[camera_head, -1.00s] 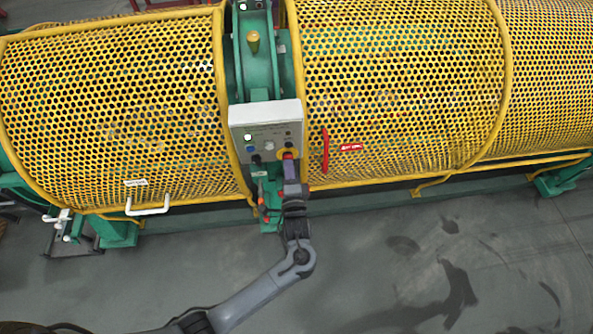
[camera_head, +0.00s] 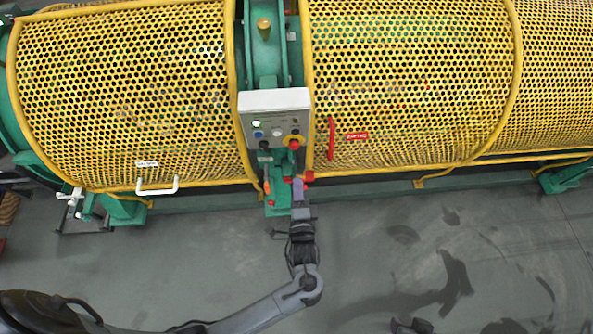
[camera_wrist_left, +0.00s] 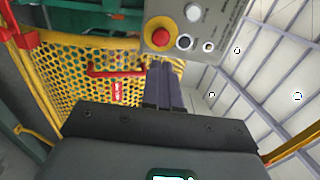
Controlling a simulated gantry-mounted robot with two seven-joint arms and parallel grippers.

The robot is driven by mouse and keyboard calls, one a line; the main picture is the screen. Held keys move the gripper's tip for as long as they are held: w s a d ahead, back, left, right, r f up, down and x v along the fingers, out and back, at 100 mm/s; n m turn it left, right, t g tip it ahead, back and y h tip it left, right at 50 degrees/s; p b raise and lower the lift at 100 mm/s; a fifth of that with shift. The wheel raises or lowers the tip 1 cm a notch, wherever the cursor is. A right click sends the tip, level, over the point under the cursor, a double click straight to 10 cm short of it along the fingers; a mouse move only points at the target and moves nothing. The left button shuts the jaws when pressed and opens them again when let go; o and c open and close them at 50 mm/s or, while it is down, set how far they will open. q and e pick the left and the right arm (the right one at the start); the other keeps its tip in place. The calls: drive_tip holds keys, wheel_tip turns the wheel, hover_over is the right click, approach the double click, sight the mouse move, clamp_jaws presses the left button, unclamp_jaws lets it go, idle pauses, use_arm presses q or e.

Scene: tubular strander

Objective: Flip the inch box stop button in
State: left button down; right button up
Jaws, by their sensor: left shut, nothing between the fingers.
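The inch box (camera_head: 300,101) is a pale grey control box on the green frame between the yellow mesh guards. Its stop button (camera_head: 294,142) is a red cap on a yellow collar at the lower right of its face. The button also shows large in the left wrist view (camera_wrist_left: 160,36). I cannot tell how deep the cap sits. My left gripper (camera_head: 298,184) is shut and empty, below the box and apart from the button. Its fingers (camera_wrist_left: 163,85) point up toward the box in the left wrist view. A dark shape at the bottom edge may be my right arm.
A red handle (camera_head: 331,138) is on the mesh guard (camera_head: 410,80) to the right, a white handle (camera_head: 158,187) on the left guard. The grey floor in front is clear.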

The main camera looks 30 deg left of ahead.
use_arm(q)
drive_tip(key=v, duration=0.3)
drive_tip(key=shift+s, duration=0.1)
idle(0.4)
